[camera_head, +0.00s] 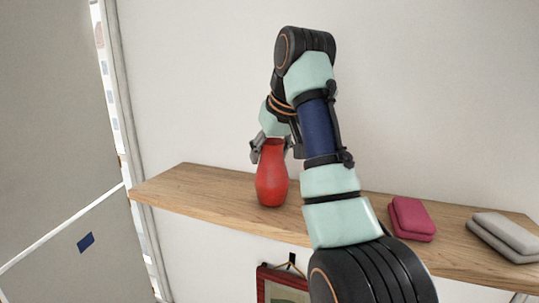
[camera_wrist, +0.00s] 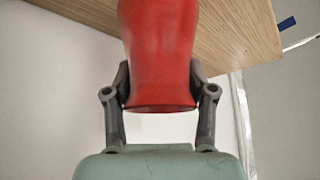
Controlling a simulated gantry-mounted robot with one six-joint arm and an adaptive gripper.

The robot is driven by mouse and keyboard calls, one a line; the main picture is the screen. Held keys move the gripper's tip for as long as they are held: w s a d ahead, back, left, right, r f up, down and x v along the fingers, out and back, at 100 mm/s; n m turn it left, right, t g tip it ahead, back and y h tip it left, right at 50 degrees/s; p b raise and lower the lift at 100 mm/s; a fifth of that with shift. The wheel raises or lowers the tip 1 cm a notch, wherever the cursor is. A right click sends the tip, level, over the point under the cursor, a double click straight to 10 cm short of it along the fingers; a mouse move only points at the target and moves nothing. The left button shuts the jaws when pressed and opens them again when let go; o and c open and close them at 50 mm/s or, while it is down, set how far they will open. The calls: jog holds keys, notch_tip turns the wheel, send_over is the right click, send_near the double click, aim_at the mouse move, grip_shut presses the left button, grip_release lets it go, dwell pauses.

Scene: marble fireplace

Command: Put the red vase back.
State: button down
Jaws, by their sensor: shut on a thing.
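The red vase (camera_head: 271,178) is upright at the wooden shelf (camera_head: 213,194), left of the middle in the head view. Its base appears at the shelf top near the front edge; I cannot tell whether it touches. My gripper (camera_head: 270,146) is shut on the vase's upper part, near its mouth. In the wrist view the vase (camera_wrist: 160,55) fills the upper middle, and the two fingers of my gripper (camera_wrist: 160,95) press on either side of it. The shelf (camera_wrist: 240,30) shows behind it at the upper right. The far finger is partly hidden in the head view.
A pink folded item (camera_head: 411,217) and a grey folded item (camera_head: 503,236) lie on the shelf at the right. A red-framed picture (camera_head: 270,284) hangs below the shelf. The shelf's left end is clear. A pale wall stands behind.

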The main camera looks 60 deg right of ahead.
jog(key=shift+f, duration=0.1)
jog(key=shift+c, duration=1.8)
grip_release()
jog(key=shift+s+a+r+b, duration=0.2)
jog(key=shift+r+b, duration=0.1)
jog(key=shift+b, duration=0.45)
jog(key=b+v, duration=0.1)
jog(key=v, duration=1)
jog(key=shift+r+b, duration=0.25)
jog(key=shift+b, duration=0.1)
